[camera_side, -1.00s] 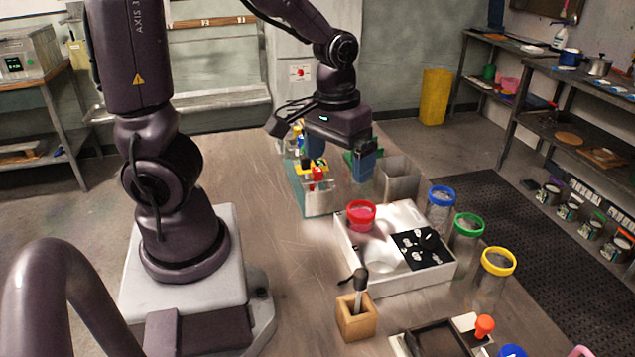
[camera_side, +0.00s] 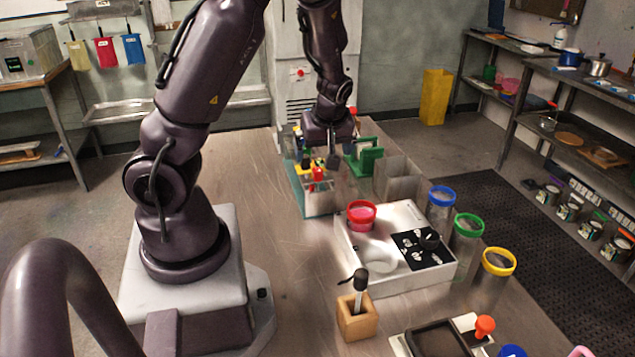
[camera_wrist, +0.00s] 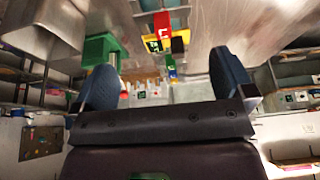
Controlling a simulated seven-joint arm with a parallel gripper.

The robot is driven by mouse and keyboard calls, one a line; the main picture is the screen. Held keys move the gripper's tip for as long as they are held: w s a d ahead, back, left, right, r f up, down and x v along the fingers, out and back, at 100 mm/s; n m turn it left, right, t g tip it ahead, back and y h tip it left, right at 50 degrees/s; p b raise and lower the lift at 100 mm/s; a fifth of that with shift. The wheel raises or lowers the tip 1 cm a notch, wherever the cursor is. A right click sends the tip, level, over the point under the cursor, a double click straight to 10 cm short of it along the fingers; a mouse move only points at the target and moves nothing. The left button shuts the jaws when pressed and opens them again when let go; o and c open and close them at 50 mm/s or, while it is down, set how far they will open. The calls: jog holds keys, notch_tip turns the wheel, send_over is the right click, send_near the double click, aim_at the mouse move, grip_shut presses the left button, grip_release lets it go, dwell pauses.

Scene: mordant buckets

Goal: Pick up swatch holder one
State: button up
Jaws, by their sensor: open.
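My gripper (camera_side: 320,163) is open, over the back of the table, just above and behind a clear-sided rack (camera_side: 318,203) of small coloured pieces. In the wrist view its two dark blue fingers (camera_wrist: 162,66) are wide apart with nothing held between them. A red piece (camera_side: 318,174) with a white mark and a yellow piece (camera_side: 307,163) stand up from the rack. The red piece also shows between the fingers in the wrist view (camera_wrist: 161,24). A green slotted block (camera_side: 366,160) stands right of the gripper. I cannot tell which piece is swatch holder one.
A grey metal bin (camera_side: 398,180) stands right of the rack. A wooden block (camera_side: 357,319) holds a dropper. The table left of these is bare.

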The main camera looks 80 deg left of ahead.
aim_at(318, 170)
jog(key=x, duration=0.3)
jog(key=shift+s+x, duration=0.15)
jog(key=shift+x, duration=1.15)
jog(key=shift+s+x, duration=0.1)
jog(key=shift+x, duration=1.25)
jog(key=shift+d, duration=0.1)
jog(key=c, duration=0.8)
notch_tip(318, 170, up, 9)
jog(key=shift+w+f, duration=0.1)
jog(key=shift+w, duration=0.05)
jog(key=w+d+r, duration=0.1)
jog(key=w+d, duration=0.1)
jog(key=d, duration=0.2)
jog(key=w+d, duration=0.1)
jog(key=d, duration=0.3)
jog(key=w+d+r, duration=0.1)
jog(key=w+d, duration=0.1)
jog(key=d, duration=0.3)
jog(key=shift+w+r, duration=0.35)
